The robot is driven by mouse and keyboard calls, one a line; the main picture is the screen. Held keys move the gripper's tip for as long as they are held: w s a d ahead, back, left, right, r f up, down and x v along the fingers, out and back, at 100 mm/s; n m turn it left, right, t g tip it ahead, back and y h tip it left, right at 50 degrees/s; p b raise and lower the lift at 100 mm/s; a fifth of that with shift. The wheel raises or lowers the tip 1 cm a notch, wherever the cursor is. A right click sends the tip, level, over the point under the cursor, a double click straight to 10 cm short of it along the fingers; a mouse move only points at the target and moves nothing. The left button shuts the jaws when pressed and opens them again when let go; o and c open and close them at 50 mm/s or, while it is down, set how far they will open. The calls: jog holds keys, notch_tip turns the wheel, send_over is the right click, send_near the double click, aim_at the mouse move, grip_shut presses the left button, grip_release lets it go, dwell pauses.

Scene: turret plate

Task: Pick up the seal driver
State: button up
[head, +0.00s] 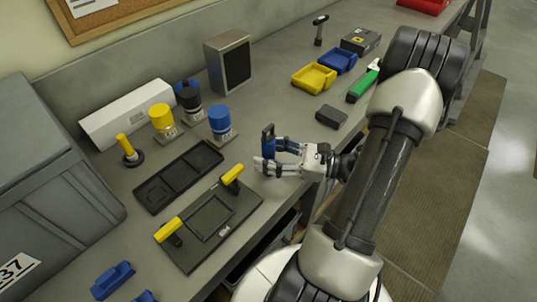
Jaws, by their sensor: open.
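What looks like the seal driver (129,151) stands at the left of the bench, a yellow grip on a round black base, tilted in the picture. My gripper (262,152) is open over the bench's front part, its fingers pointing left, well to the right of that tool. A small blue piece with a dark top (268,142) shows at the fingertips; I cannot tell whether it touches them. The dark turret plate (194,252) with two upright yellow handles lies left of and nearer than my gripper.
A black tray (176,183) lies between the tool and my gripper. A large grey case (55,205) is at the left. A dark box (331,117) and yellow bin (314,78) stand farther right.

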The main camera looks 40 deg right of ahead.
grip_shut()
dwell(0.5)
